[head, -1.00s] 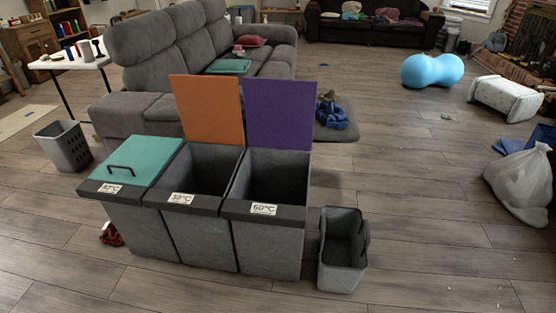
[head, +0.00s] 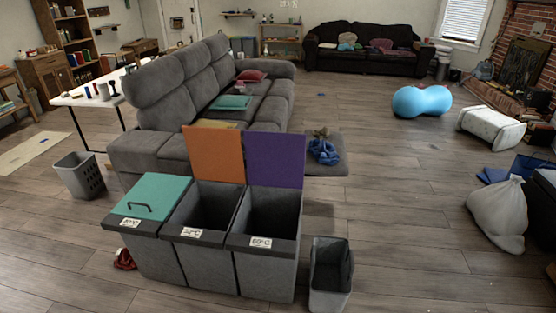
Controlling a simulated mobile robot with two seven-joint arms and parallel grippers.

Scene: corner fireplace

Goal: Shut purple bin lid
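The purple lid (head: 275,160) stands upright at the back of the right-hand bin (head: 266,271), which is open and has a "60°C" label. The inside of that bin looks dark, and I cannot tell what is in it. The orange lid (head: 214,154) also stands upright on the open middle bin (head: 205,266). The teal lid (head: 149,195) with a dark handle lies shut on the left bin (head: 156,256). Neither of my grippers is in the head view.
A small grey bin (head: 331,287) stands just right of the three bins. A grey sofa (head: 150,150) is behind them. Floor (head: 410,220) to the right is clear up to a white bag (head: 498,212).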

